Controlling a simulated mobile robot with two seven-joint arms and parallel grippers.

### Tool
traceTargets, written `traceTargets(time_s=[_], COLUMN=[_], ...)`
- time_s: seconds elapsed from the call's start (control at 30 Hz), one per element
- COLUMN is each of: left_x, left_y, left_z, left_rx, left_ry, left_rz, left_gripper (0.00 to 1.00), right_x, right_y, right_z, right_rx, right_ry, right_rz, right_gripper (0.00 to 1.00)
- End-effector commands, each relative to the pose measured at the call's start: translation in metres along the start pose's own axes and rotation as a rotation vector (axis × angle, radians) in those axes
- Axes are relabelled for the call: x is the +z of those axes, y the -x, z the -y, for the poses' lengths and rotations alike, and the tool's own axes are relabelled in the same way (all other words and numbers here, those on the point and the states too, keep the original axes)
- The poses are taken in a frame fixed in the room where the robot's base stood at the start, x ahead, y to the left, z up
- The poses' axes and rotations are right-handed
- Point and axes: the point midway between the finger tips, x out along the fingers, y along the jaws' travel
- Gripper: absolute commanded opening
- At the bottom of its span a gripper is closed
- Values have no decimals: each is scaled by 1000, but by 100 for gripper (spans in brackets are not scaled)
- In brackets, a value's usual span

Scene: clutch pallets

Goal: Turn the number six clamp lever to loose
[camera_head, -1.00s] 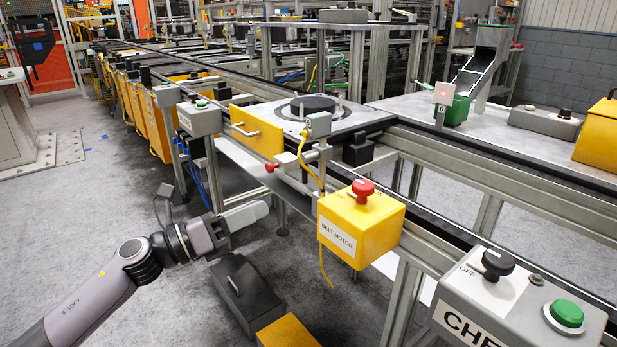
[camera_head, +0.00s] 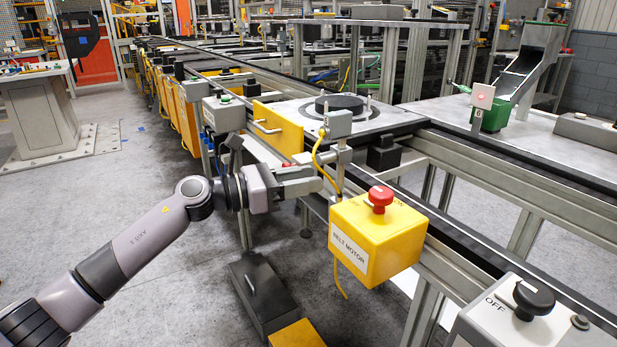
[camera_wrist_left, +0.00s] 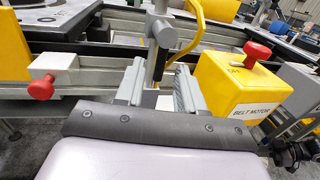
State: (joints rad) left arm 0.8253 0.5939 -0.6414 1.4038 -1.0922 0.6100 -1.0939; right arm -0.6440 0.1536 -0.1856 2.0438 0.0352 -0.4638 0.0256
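My left gripper (camera_head: 318,180) is beside the conveyor rail, at a metal post (camera_head: 342,165) that carries a grey box with a yellow cable. My right gripper is out of view.
A yellow belt motor box (camera_head: 375,240) with a red button stands close right of the gripper. A yellow panel with a handle (camera_head: 278,130) is behind it. A grey control box (camera_head: 500,315) is at front right. The floor at left is open.

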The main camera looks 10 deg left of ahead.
Motion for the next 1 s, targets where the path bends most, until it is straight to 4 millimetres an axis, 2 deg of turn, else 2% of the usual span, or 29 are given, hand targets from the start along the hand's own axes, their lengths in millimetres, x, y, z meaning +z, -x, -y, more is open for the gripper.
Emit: traceTargets(time_s=[0.13,0.4,0.47,0.5,0.53,1.0], left_x=[0,0,0,0,0,0], left_y=[-10,-11,-11,-11,-11,-11], left_z=[0,0,0,0,0,3], left_rx=[0,1,0,0,0,0], left_ry=[0,0,0,1,1,70], left_rz=[0,0,0,0,0,14], left_gripper=[38,38,18,5,0,0], right_x=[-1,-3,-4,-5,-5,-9], right_y=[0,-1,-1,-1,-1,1], right_z=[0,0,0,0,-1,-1], right_rx=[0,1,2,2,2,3], right_ry=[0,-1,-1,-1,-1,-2], right_rz=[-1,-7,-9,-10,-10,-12], right_gripper=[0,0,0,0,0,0])
